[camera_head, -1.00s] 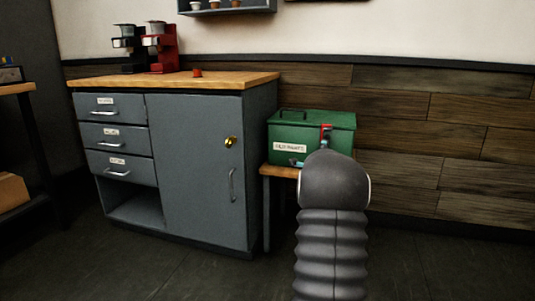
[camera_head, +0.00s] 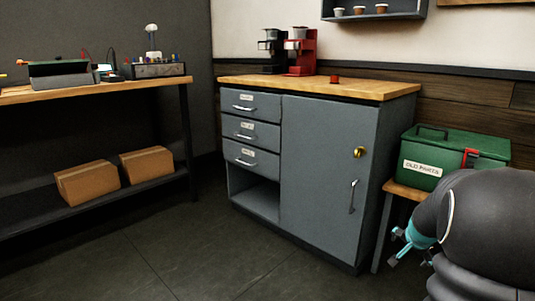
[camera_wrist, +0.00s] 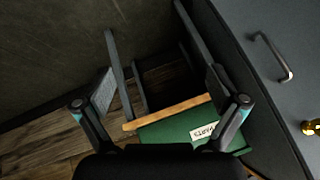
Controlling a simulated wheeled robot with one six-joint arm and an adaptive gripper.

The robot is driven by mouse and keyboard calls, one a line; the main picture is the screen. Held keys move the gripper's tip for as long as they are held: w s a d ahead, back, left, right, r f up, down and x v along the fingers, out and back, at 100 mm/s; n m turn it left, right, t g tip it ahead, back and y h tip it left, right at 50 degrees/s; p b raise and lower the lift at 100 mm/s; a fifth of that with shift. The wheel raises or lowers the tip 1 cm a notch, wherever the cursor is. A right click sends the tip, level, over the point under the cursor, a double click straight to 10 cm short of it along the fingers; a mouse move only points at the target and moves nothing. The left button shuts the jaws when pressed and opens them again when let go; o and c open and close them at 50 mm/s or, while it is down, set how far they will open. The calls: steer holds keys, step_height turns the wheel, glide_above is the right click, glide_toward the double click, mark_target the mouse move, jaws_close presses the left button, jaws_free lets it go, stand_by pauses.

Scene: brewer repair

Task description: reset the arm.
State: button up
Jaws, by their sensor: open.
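My gripper (camera_wrist: 160,87) is open and empty in the wrist view, its two fingers spread wide. Below and between them show the green box (camera_wrist: 172,130) with its label and the wooden edge of the small stool (camera_wrist: 160,112). In the head view my dark arm fills the lower right corner. Part of my gripper (camera_head: 404,245) shows there with teal pieces, in front of the stool and low beside the grey cabinet (camera_head: 325,175). My arm hides part of the stool and the box's lower right.
The green "OLD PARTS" box (camera_head: 450,150) sits on the stool (camera_head: 402,190). Two coffee brewers (camera_head: 300,52) and a small red item (camera_head: 334,79) stand on the cabinet top. A workbench (camera_head: 100,90) with cartons below is at left. The floor between is clear.

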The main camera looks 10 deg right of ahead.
steer(key=s+a+r+n+y+p, duration=0.1)
steer(key=s+a+r+n, duration=0.3)
steer(key=s+a, duration=0.4)
steer(key=s+a+r+n+y+p, duration=0.1)
steer(key=s+a+r+n+p, duration=0.3)
steer(key=a, duration=1)
steer(key=s+a+r+n+y+p, duration=0.1)
steer(key=s+a+r+n+p, duration=0.1)
steer(key=s+a+r+n, duration=0.3)
steer(key=s+a+r, duration=0.4)
steer(key=s+a, duration=0.3)
steer(key=shift+s+y+p, duration=0.3)
steer(key=shift+s, duration=0.1)
